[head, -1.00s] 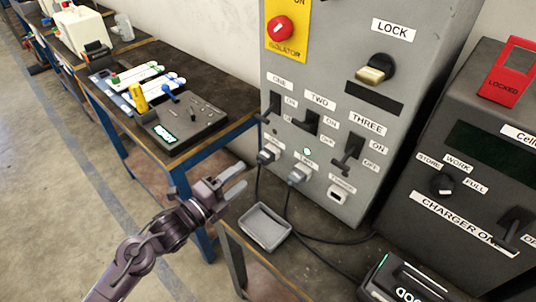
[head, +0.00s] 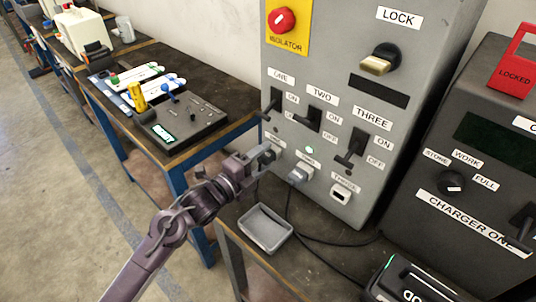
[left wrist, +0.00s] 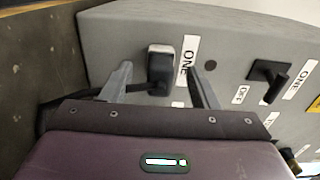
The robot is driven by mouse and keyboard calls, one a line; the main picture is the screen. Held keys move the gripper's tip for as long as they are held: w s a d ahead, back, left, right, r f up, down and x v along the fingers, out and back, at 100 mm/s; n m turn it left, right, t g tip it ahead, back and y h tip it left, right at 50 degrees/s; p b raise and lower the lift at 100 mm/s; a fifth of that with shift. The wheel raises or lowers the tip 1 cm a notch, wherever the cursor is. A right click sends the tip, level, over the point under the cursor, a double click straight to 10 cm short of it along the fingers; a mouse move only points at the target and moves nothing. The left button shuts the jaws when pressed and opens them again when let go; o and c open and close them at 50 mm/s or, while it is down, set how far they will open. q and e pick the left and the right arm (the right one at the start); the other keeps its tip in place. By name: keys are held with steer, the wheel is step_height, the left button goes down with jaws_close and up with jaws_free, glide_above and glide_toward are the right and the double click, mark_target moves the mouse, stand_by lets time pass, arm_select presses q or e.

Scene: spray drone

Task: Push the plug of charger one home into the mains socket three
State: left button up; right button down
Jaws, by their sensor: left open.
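The grey mains box (head: 425,110) carries switches ONE, TWO and THREE. Socket three (head: 341,193) sits low under switch THREE, with no plug in it. A grey plug with a cable (head: 299,173) is in socket two. In the left wrist view a dark and light plug (left wrist: 160,68) stands at the label ONE. My left gripper (head: 266,156) is at socket one and largely hides that plug in the head view. In the left wrist view its open fingers (left wrist: 158,72) lie either side of the plug, with gaps. Charger one (head: 455,205) stands at right. My right gripper is not seen.
A shallow grey tray (head: 265,228) stands on the bench below the sockets, beside dark cables (head: 325,240). A black device (head: 415,285) is at the front right. A blue-framed table (head: 220,135) with a control panel stands to the left.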

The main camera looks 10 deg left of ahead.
mark_target(261, 161)
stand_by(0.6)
arm_select(q)
steer(key=shift+c, duration=0.3)
jaws_close()
stand_by(0.4)
steer(key=shift+s+a, duration=0.1)
steer(key=shift+s, duration=0.05)
steer(key=shift+p+v, duration=1.05)
steer(key=shift+v, duration=1.7)
steer(key=shift+s, duration=0.15)
